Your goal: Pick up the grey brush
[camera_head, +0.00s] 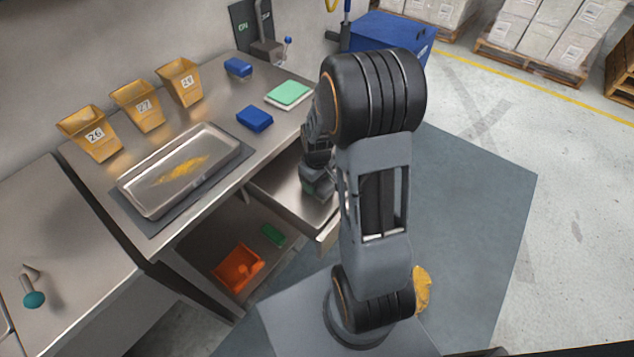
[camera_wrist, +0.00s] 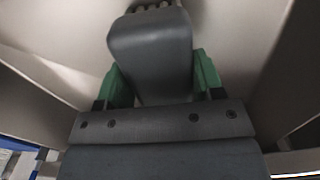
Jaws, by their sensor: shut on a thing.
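The grey brush (camera_wrist: 150,52) shows in the wrist view as a dark grey rounded block, with a row of knobs or bristle tufts at its far end. My gripper (camera_wrist: 162,82) has its green-padded fingers on either side of it and is shut on it. In the head view my gripper (camera_head: 318,186) is low inside the open metal drawer (camera_head: 277,193) under the bench. The brush is hard to make out there, as my arm and gripper cover that spot. I cannot tell whether the brush touches the drawer floor.
The drawer walls stand close around my gripper. The bench above holds a metal tray (camera_head: 150,205) with yellow powder, several yellow bins (camera_head: 138,105), blue blocks (camera_head: 254,118) and a green-topped pad (camera_head: 288,93). An orange dustpan (camera_head: 232,268) lies on the lower shelf.

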